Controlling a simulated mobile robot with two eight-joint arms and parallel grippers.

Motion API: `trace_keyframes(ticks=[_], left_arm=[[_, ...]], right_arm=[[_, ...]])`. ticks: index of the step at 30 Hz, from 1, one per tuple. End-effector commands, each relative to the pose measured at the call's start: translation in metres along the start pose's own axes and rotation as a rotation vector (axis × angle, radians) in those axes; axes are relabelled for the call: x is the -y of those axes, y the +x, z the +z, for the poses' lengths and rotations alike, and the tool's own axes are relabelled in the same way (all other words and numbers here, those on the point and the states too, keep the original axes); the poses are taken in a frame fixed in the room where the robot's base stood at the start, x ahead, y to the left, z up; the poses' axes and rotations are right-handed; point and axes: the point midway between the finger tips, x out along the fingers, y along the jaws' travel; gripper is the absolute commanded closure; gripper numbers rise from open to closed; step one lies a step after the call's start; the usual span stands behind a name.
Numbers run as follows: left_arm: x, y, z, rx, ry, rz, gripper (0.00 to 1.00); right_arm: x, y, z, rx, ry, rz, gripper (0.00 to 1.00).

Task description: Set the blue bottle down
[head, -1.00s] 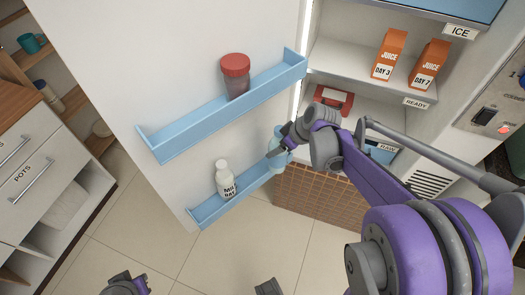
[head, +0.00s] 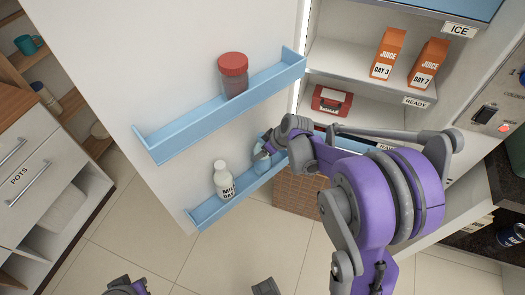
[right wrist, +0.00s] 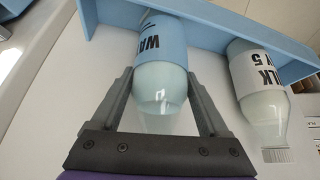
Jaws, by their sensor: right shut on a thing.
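The blue bottle (head: 261,160) is upright at the right part of the fridge door's lower blue shelf (head: 205,216). My right gripper (head: 268,143) is shut on it, partly hiding it in the head view. In the right wrist view the bottle (right wrist: 160,85) sits between the two fingers, its lower end at the shelf (right wrist: 225,22). I cannot tell whether its base touches the shelf floor. A white-labelled milk bottle (head: 223,180) stands on the same shelf to its left. Part of my left arm's end shows at the bottom edge; its fingers are unclear.
A red-lidded jar (head: 233,75) stands on the upper door shelf (head: 165,143). Inside the fridge are two juice cartons (head: 388,54) (head: 428,64) and a red box (head: 331,100). A drawer cabinet (head: 35,170) is at the left. Tiled floor is clear below.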

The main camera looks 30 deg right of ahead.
Motion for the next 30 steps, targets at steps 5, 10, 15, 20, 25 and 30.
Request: trace_keyframes(ticks=[5, 10, 15, 20, 25, 30], left_arm=[[0.0, 0.0, 0.0, 0.0, 0.0, 0.0, 1.0], [0.0, 0.002, 0.001, 0.001, 0.0, 0.0, 1.0], [0.0, 0.001, 0.001, 0.0, 0.0, 0.0, 1.0], [0.0, 0.0, 0.0, 0.0, 0.0, 0.0, 1.0], [0.0, -0.003, -0.002, -0.001, 0.0, 0.0, 1.0], [0.0, -0.007, -0.004, -0.003, 0.0, 0.0, 1.0]], right_arm=[[0.0, -0.001, -0.001, -0.001, 0.0, 0.0, 1.0], [0.0, 0.002, 0.001, 0.0, 0.0, 0.0, 0.13], [0.0, 0.002, 0.001, 0.0, 0.0, 0.0, 0.0], [0.0, 0.0, 0.0, 0.0, 0.0, 0.0, 0.0], [0.0, -0.017, -0.001, 0.0, 0.001, 0.001, 0.0], [0.0, -0.053, -0.001, -0.001, 0.002, 0.002, 0.0]])
